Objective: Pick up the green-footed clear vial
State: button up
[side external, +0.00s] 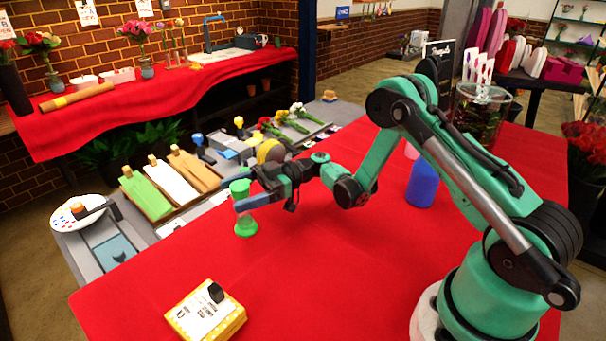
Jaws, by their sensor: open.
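The green-footed clear vial (246,226) stands upright on the red tabletop, left of the middle. Its foot is green, and a green part also shows higher up, at the level of the fingers. My gripper (240,194) reaches in from the right at the height of the vial's upper part. Its jaws are open, and the near blue-grey finger crosses in front of the vial, hiding part of it. Whether the fingers touch the vial cannot be told from this one view.
A yellow box with a white label (205,312) lies at the front of the red table. A blue vase (422,184) stands behind my arm. Grey trays with green, white and orange pieces (172,190) lie beyond the left edge. Red cloth right of the box is clear.

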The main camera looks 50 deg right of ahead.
grip_shut()
dwell(1.4)
